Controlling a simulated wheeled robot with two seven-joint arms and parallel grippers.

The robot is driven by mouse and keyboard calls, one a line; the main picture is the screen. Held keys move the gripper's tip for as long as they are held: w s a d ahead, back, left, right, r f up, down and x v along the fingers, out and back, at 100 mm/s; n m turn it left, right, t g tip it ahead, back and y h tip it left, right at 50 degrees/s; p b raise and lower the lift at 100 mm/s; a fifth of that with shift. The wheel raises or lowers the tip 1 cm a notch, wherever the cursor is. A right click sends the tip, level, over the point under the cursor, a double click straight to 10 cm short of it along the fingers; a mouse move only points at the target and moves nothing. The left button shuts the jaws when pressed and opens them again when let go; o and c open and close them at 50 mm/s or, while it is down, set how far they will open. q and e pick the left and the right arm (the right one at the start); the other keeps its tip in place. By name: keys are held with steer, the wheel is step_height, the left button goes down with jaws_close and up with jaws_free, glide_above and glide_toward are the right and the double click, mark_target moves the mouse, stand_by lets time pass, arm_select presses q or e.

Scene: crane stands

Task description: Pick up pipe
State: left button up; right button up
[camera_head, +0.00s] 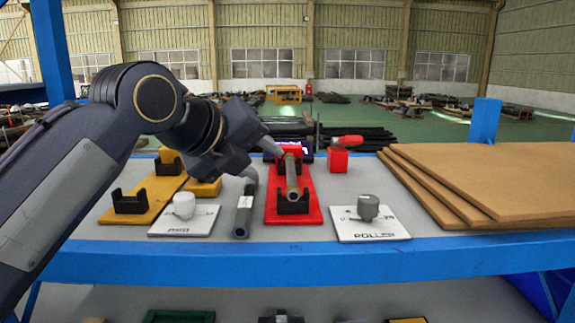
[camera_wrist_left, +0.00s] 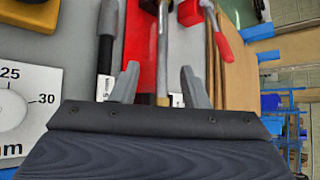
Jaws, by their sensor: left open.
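A brownish pipe (camera_head: 291,180) lies in the black cradles of a red stand (camera_head: 312,205), pointing away from me. A dark grey pipe (camera_head: 242,215) with a white label lies on the table just left of the red stand. My left gripper (camera_head: 266,160) is open above the far part of the red stand and the pipes. In the left wrist view the brownish pipe (camera_wrist_left: 162,50) runs between the open fingers (camera_wrist_left: 158,78), and the dark pipe (camera_wrist_left: 106,45) is outside the left finger. I cannot tell how far above they are. My right gripper is not in view.
A yellow stand (camera_head: 150,195) with black cradles is at left. White cards with a white knob (camera_head: 184,205) and a grey knob (camera_head: 368,207) flank the pipes. A red box (camera_head: 338,158) stands behind. Brown boards (camera_head: 480,185) fill the right side. The blue table edge (camera_head: 300,262) is in front.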

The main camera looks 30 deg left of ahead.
mark_target(288, 171)
arm_select(q)
steer(key=shift+w+f, duration=0.2)
steer(key=shift+w, duration=0.25)
steer(key=shift+w+d+f, duration=0.2)
steer(key=shift+w+f, duration=0.2)
steer(key=shift+w, duration=0.2)
steer(key=p+x, duration=0.1)
steer(key=x, duration=0.4)
steer(key=shift+w+a+r, duration=0.1)
steer(key=shift+w, duration=0.05)
steer(key=shift+c, duration=0.4)
jaws_close()
